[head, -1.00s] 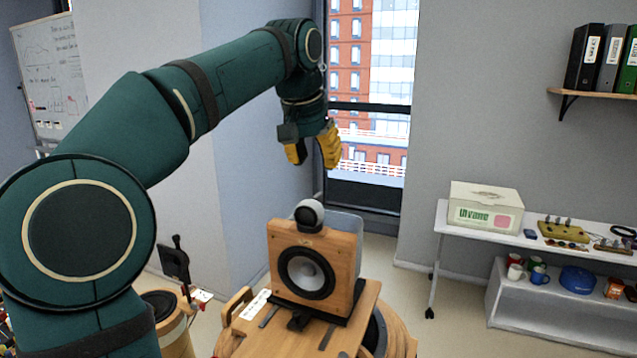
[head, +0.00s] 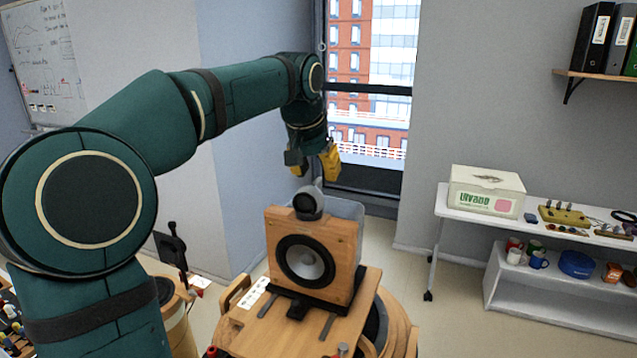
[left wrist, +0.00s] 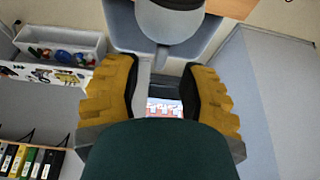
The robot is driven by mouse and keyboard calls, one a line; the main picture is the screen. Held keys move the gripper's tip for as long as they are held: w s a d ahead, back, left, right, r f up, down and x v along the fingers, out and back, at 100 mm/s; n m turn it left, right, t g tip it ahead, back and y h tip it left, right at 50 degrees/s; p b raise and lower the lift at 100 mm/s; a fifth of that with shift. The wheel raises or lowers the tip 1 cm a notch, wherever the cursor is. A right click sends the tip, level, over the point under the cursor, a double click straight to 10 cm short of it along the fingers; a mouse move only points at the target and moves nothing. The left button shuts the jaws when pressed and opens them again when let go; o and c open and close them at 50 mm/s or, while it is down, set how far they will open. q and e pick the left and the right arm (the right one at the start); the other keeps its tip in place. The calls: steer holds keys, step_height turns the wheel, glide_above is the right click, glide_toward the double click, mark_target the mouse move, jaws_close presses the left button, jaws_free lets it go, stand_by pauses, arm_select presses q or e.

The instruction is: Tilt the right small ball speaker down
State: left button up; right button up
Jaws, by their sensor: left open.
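A small ball speaker (head: 308,203), grey with a dark front, sits on top of a wooden speaker cabinet (head: 341,238) with a black and grey cone. My left gripper (head: 315,174) is open, its yellow fingers pointing down, just above the ball and apart from it. The grey ball (left wrist: 168,22) is at the top centre there, cut by the frame edge, beyond the fingertips. Only one ball speaker shows. My right gripper is out of view.
The cabinet stands on a wooden stand (head: 245,332). A grey translucent panel (head: 346,208) rises behind the cabinet. A window (head: 366,130) is behind the gripper. A white shelf unit with a box (head: 486,192) is at right, with clear floor between.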

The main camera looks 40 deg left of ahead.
mark_target(318, 179)
arm_select(q)
steer(key=shift+x, duration=1.9)
jaws_close()
